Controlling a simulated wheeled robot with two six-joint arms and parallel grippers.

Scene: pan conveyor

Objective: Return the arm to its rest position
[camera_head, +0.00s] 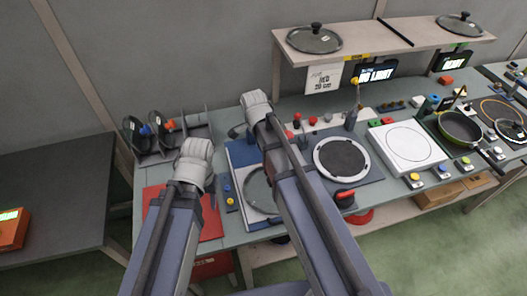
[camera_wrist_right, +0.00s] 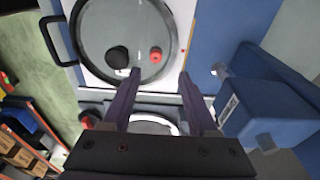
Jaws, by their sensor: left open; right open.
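My left arm comes in from the bottom left of the head view. Its gripper (camera_head: 213,192) is past the pale wrist, above the red mat, and little of its fingers shows. My right arm reaches over the blue-edged station in the middle, and its wrist hides its gripper there. In the right wrist view my right gripper (camera_wrist_right: 159,76) is open, with nothing between its two fingers. Beyond the fingertips lies a round, dark-rimmed glass disc (camera_wrist_right: 98,50) with a black knob (camera_wrist_right: 117,57) and a red knob (camera_wrist_right: 155,55) over it.
The red mat (camera_head: 153,194) lies at the table's left. A black rack (camera_head: 155,160) stands behind it. A round plate (camera_head: 341,158), a white plate (camera_head: 407,146) and a pan (camera_head: 461,128) are to the right. A shelf (camera_head: 385,42) with lids (camera_head: 314,39) overhangs the back.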

